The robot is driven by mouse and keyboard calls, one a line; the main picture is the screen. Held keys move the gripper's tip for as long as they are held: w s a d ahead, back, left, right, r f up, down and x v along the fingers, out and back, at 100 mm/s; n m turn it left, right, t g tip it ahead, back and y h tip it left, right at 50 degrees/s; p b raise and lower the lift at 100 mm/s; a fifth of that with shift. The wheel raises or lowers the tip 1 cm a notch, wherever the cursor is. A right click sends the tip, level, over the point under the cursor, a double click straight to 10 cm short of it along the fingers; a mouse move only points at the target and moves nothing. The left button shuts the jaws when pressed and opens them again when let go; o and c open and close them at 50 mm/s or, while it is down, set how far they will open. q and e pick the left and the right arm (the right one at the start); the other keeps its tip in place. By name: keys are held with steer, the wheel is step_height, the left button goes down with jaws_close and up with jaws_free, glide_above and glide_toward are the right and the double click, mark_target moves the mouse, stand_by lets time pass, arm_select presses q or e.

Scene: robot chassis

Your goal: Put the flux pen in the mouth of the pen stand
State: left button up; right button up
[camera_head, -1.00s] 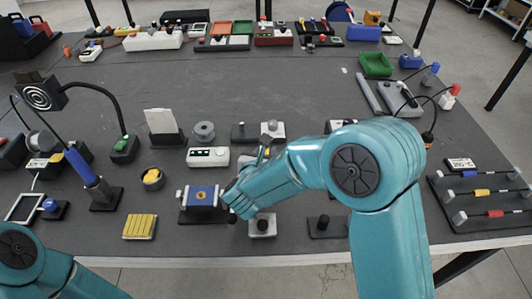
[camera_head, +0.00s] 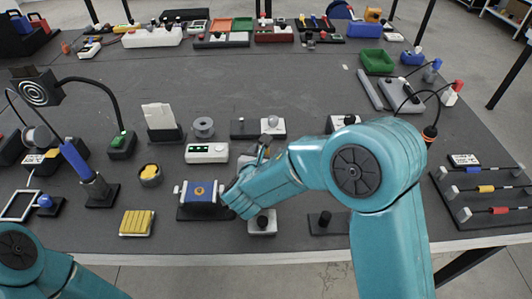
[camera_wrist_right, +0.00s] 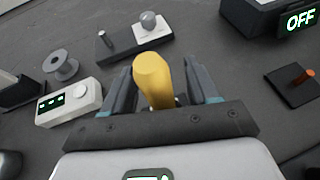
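My right gripper (camera_wrist_right: 158,95) has its dark fingers on either side of a thick yellow thing, which I take to be the flux pen (camera_wrist_right: 153,78). It seems gripped and points out away from the wrist. In the head view my right gripper (camera_head: 260,152) is above the table middle, and the pen hardly shows there. A dark base with an orange-brown post (camera_wrist_right: 304,77) is at the right of the wrist view. A dark block with a short black cylinder (camera_head: 325,219) stands near the front edge. I cannot tell which is the pen stand. My left gripper is out of view.
A white display box (camera_head: 206,153), a grey spool (camera_head: 204,127) and a blue device (camera_head: 199,196) stand left of the right gripper. A white block with a black knob (camera_head: 262,223) is in front. A rack of banded rods (camera_head: 483,189) is at right.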

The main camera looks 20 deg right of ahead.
steer(key=shift+s, duration=0.1)
steer(key=v, duration=1.6)
steer(key=shift+r, duration=0.1)
step_height(320, 180, up, 10)
steer(key=p, duration=0.8)
steer(key=shift+s+a, duration=0.1)
steer(key=shift+s, duration=0.05)
